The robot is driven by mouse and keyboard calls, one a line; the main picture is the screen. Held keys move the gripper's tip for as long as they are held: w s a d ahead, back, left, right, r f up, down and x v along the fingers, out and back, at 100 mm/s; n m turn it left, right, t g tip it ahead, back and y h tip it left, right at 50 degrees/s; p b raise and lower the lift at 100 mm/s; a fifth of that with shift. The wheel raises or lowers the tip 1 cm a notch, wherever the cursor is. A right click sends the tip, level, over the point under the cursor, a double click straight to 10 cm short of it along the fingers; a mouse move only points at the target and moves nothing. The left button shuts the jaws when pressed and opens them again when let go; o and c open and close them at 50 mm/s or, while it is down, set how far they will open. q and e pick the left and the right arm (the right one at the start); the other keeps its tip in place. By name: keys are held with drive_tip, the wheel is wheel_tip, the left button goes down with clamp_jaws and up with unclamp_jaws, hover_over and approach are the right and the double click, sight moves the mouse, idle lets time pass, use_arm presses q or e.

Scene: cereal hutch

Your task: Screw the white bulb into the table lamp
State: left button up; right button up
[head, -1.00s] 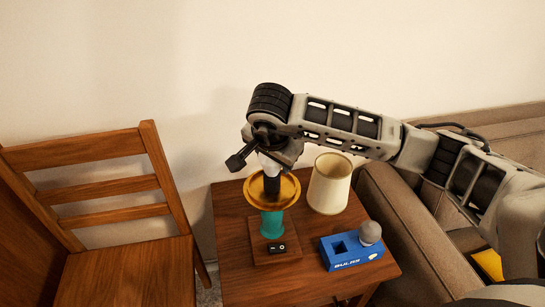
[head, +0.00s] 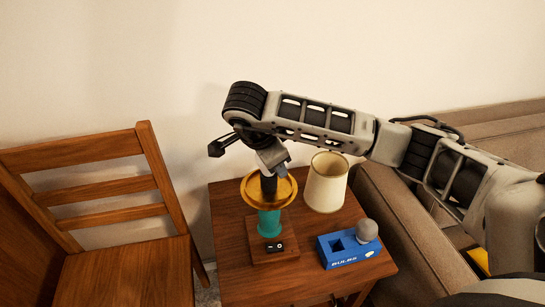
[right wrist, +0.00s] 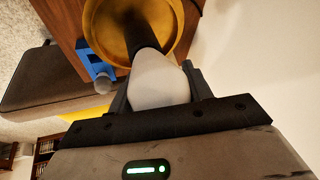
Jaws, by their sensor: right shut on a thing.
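The table lamp has a teal stem (head: 269,222), a golden dish (head: 284,194) and a dark socket (head: 268,184) rising from the dish. My right gripper (head: 270,162) is over the socket in the head view. In the right wrist view, my right gripper (right wrist: 158,88) is shut on the white bulb (right wrist: 158,78), a finger on each side. The bulb's narrow end meets the dark socket (right wrist: 146,36) in line with it; how deep it sits cannot be told. In the head view the bulb is mostly hidden by the gripper. My left gripper is out of view.
A cream lampshade (head: 327,183) stands right of the lamp. A blue bulb box (head: 350,252) holds a grey bulb (head: 367,230) beside an empty square hole. The wooden side table (head: 228,290) stands between a wooden chair (head: 120,270) and a brown sofa (head: 380,205).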

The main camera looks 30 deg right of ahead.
drive_tip(key=m+g, duration=0.1)
drive_tip(key=m, duration=0.1)
drive_tip(key=shift+s+r+m+p, duration=0.1)
drive_tip(key=shift+m+p, duration=0.2)
drive_tip(key=shift+s+m+g+h, duration=0.1)
drive_tip(key=shift+m+g+h, duration=0.2)
drive_tip(key=shift+m, duration=0.4)
drive_tip(key=shift+s+m+g+p, duration=0.15)
drive_tip(key=shift+m+g+p, duration=0.45)
drive_tip(key=shift+m+p, duration=0.6)
drive_tip(key=shift+s+m+g+p, duration=0.1)
drive_tip(key=shift+m+g+p, duration=0.25)
drive_tip(key=shift+m, duration=0.45)
